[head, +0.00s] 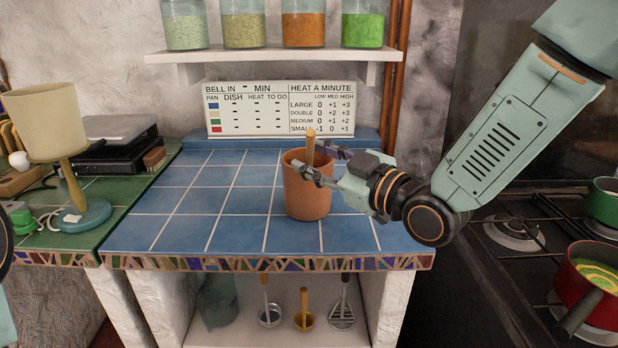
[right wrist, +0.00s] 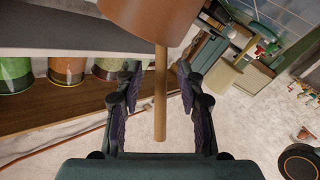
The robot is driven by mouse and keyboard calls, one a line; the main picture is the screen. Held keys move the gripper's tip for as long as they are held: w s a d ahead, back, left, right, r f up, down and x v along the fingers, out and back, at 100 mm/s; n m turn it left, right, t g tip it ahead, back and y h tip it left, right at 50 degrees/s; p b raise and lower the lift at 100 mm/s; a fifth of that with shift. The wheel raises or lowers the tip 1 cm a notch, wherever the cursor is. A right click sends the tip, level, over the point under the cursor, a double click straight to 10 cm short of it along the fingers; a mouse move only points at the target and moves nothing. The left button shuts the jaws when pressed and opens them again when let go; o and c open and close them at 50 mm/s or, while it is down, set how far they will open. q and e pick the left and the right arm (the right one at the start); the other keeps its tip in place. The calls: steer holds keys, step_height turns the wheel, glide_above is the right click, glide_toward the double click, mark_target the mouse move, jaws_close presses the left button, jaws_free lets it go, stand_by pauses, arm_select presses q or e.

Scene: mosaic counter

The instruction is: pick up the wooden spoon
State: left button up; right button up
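The wooden spoon (head: 310,146) stands in a terracotta pot (head: 307,196) on the blue-tiled counter. Only its pale handle shows above the rim; its lower part is hidden in the pot. My right gripper (head: 319,162) reaches in from the right at the pot's rim, with its fingers around the handle. In the right wrist view the spoon's handle (right wrist: 160,95) lies between the two spread fingers, with a gap on each side, and the pot (right wrist: 150,18) shows at the top. My right gripper is open and holds nothing. My left gripper is out of view.
A lamp (head: 70,155) and a black scale (head: 115,143) stand left on green tiles. A stove with a red pan (head: 590,290) is right. The blue tiles left of the pot are clear.

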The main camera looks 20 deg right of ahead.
steer(key=shift+w+a+r, duration=0.1)
steer(key=shift+a+r, duration=0.15)
steer(key=shift+a, duration=0.1)
steer(key=shift+w+a, duration=0.15)
steer(key=shift+w+f, duration=0.15)
steer(key=shift+w, duration=0.25)
steer(key=shift+s, duration=0.1)
steer(key=shift+c, duration=0.9)
steer(key=shift+s, duration=0.25)
steer(key=c, duration=0.3)
steer(key=shift+w, duration=0.15)
jaws_close()
